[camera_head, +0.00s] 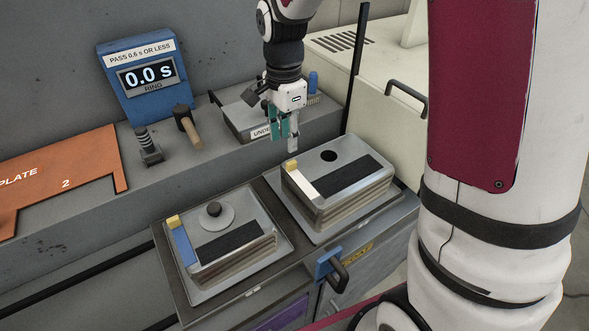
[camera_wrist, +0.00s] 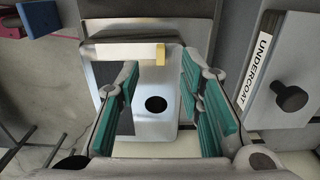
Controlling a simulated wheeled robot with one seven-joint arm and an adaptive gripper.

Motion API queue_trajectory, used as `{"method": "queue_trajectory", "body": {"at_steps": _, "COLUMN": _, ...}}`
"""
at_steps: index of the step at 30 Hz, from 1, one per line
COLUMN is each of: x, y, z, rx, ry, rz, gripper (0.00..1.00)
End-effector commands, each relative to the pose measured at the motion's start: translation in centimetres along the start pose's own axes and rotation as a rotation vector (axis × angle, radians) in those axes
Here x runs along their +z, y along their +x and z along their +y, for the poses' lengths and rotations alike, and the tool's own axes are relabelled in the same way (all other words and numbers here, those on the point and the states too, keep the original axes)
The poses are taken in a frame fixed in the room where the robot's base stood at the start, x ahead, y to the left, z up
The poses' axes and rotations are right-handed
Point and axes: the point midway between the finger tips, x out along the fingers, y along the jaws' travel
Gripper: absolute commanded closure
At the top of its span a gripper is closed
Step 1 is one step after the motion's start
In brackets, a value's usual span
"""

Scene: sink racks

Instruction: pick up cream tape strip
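The cream tape strip (camera_head: 302,184) lies along the left edge of the right-hand sink block's top, with a yellow tab (camera_head: 291,166) at its far end. In the wrist view the strip (camera_wrist: 118,53) runs across the upper part, its yellow tab (camera_wrist: 160,54) at its right end. My gripper (camera_head: 285,146) hangs above the far side of this block, apart from it. Its teal-padded fingers (camera_wrist: 160,72) are spread wide in the wrist view, with nothing between them, only the block's top and dark round hole (camera_wrist: 156,104) below.
The right block (camera_head: 345,196) also carries a black pad (camera_head: 348,175). The left block (camera_head: 235,262) has a blue strip (camera_head: 184,247) and a round knob (camera_head: 214,210). Behind stand a timer reading 0.0 s (camera_head: 148,77), a mallet (camera_head: 187,124) and an UNDERCOAT box (camera_wrist: 277,85).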

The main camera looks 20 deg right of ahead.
Motion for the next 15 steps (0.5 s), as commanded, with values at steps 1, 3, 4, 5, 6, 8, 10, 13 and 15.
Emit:
{"method": "queue_trajectory", "body": {"at_steps": 1, "x": 0.0, "y": 0.9, "z": 0.1, "rx": 0.004, "ry": 0.000, "rz": -0.001, "gripper": 0.66}}
{"method": "queue_trajectory", "body": {"at_steps": 3, "x": 0.0, "y": 1.9, "z": 0.1, "rx": 0.003, "ry": 0.000, "rz": 0.000, "gripper": 0.66}}
{"method": "queue_trajectory", "body": {"at_steps": 4, "x": -0.1, "y": 2.2, "z": 0.1, "rx": 0.002, "ry": 0.000, "rz": 0.000, "gripper": 0.66}}
{"method": "queue_trajectory", "body": {"at_steps": 5, "x": -0.1, "y": 2.5, "z": 0.1, "rx": 0.003, "ry": 0.001, "rz": 0.000, "gripper": 0.66}}
{"method": "queue_trajectory", "body": {"at_steps": 6, "x": -0.1, "y": 2.8, "z": 0.1, "rx": 0.002, "ry": 0.001, "rz": 0.000, "gripper": 0.66}}
{"method": "queue_trajectory", "body": {"at_steps": 8, "x": -0.1, "y": 3.0, "z": 0.0, "rx": 0.000, "ry": 0.001, "rz": 0.000, "gripper": 0.66}}
{"method": "queue_trajectory", "body": {"at_steps": 10, "x": -0.1, "y": 3.4, "z": 0.0, "rx": 0.000, "ry": 0.001, "rz": 0.000, "gripper": 0.66}}
{"method": "queue_trajectory", "body": {"at_steps": 13, "x": -0.3, "y": 4.4, "z": 0.1, "rx": 0.002, "ry": 0.002, "rz": -0.001, "gripper": 0.66}}
{"method": "queue_trajectory", "body": {"at_steps": 15, "x": -0.4, "y": 5.4, "z": 0.1, "rx": 0.004, "ry": 0.001, "rz": -0.001, "gripper": 0.66}}
